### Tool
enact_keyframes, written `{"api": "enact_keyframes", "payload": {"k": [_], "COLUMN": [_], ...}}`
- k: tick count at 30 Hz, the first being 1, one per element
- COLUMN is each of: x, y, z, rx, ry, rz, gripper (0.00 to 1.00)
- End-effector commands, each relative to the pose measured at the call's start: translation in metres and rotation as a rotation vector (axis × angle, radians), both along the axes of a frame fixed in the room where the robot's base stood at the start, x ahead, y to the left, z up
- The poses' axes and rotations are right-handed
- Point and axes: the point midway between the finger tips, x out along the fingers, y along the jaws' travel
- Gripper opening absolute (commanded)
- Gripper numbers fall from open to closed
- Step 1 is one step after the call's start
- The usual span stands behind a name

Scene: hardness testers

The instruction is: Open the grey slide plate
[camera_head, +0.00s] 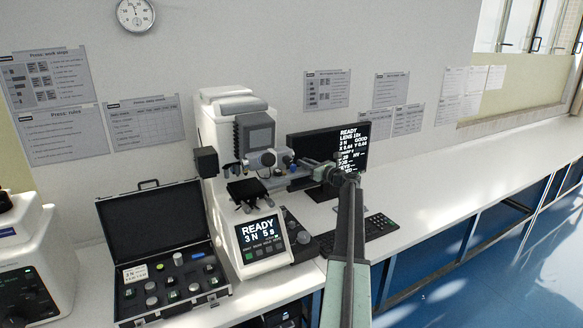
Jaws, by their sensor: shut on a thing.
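The white hardness tester (208,130) stands on the bench against the wall, with a grey upper panel and a lit front display (262,233) reading READY, 3 N 5 s. My gripper (287,171) reaches in from the right at the height of the tester's lens turret. It is shut on a small grey piece there, which seems to be the grey slide plate. The fingers and nearby parts overlap, so the plate's outline and how far it stands open cannot be made out. A dark stage (246,188) sits just left of and below the gripper.
A black monitor (300,146) stands behind my arm, with a keyboard (372,226) in front. An open black case (150,230) with several small blocks lies left of the tester. Another white device (38,255) is at far left. The bench (460,165) is clear to the right.

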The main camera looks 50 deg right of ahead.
Motion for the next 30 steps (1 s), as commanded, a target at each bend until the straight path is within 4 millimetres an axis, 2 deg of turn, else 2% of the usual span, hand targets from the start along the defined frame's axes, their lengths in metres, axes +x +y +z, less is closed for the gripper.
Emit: {"api": "enact_keyframes", "payload": {"k": [1, 6, 19, 20, 22, 30], "x": [-0.002, -0.006, -0.006, -0.006, -0.006, -0.005], "y": [-0.007, -0.018, -0.020, -0.020, -0.020, -0.019], "z": [-0.001, -0.001, -0.001, -0.001, -0.001, -0.001], "rx": [-0.002, -0.002, -0.003, -0.003, -0.002, -0.002], "ry": [0.003, 0.003, 0.004, 0.004, 0.003, 0.002], "rz": [0.001, 0.002, 0.004, 0.004, 0.004, 0.005], "gripper": [0.00, 0.00, 0.00, 0.21, 0.40, 0.40]}}
